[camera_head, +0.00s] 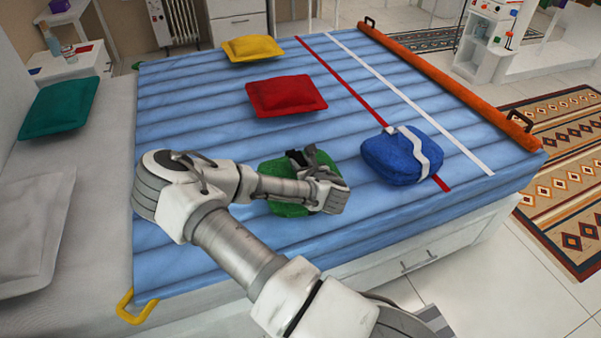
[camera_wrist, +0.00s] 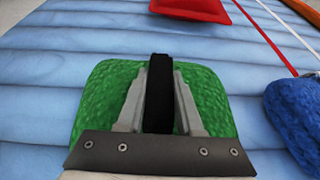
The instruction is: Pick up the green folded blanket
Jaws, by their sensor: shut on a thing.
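The green folded blanket (camera_head: 290,206) lies on the blue striped bed cover, partly hidden behind my arm in the head view. It fills the middle of the wrist view (camera_wrist: 105,90) with a rough, knitted surface. My gripper (camera_wrist: 160,78) is over it, its two pale fingers closed on either side of a black upright strip (camera_wrist: 158,100). The strip stands in front of the green cloth and looks like a strap or handle of the blanket. In the head view, black parts show at the gripper (camera_head: 305,158). Whether the blanket touches the bed cannot be told.
A blue folded bundle (camera_head: 385,165) with a white band lies to the right. Red (camera_head: 287,96) and yellow (camera_head: 252,48) cushions lie farther back. An orange roll (camera_head: 450,85) runs along the right edge. A teal cushion (camera_head: 60,107) lies at left.

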